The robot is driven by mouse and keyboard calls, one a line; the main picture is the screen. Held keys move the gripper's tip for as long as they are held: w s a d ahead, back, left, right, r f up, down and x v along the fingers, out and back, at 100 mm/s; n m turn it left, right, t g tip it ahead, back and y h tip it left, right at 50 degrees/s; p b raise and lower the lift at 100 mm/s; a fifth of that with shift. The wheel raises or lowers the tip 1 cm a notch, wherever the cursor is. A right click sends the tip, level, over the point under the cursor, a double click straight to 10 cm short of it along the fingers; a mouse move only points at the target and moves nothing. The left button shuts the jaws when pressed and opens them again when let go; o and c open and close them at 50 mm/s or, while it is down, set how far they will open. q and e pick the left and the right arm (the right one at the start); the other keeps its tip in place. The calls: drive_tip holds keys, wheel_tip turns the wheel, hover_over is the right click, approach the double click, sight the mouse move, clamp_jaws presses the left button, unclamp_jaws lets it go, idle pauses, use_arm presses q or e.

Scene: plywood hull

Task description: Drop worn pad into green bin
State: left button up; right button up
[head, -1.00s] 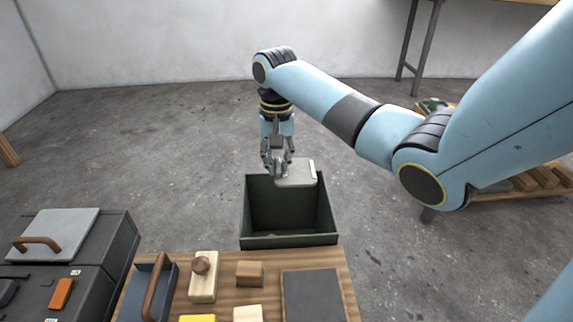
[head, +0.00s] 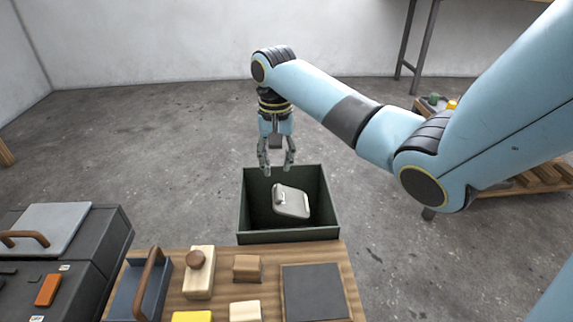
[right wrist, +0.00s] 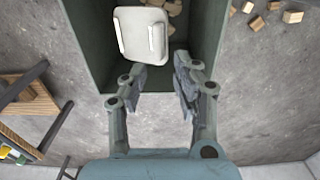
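The worn pad (head: 292,202) is a pale grey rounded plate with a raised strip. In the head view it is tilted inside the opening of the green bin (head: 288,237). The right wrist view shows the pad (right wrist: 136,40) within the walls of the bin (right wrist: 195,45), apart from the fingers. I cannot tell whether it touches the bin floor. My right gripper (head: 277,168) is open and empty above the bin's far side; its spread fingers also show in the right wrist view (right wrist: 160,85). My left gripper is not in view.
A wooden bench (head: 220,306) with several blocks, a blue tray (head: 135,290) and a dark flat square (head: 313,292) stands in front of the bin. A dark case (head: 100,250) is at left. Small wood scraps (right wrist: 172,8) lie in the bin.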

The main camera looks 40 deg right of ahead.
drive_tip(key=shift+o, duration=0.7)
drive_tip(key=shift+r, duration=0.1)
wheel_tip(320, 180, up, 7)
drive_tip(key=shift+r, duration=0.15)
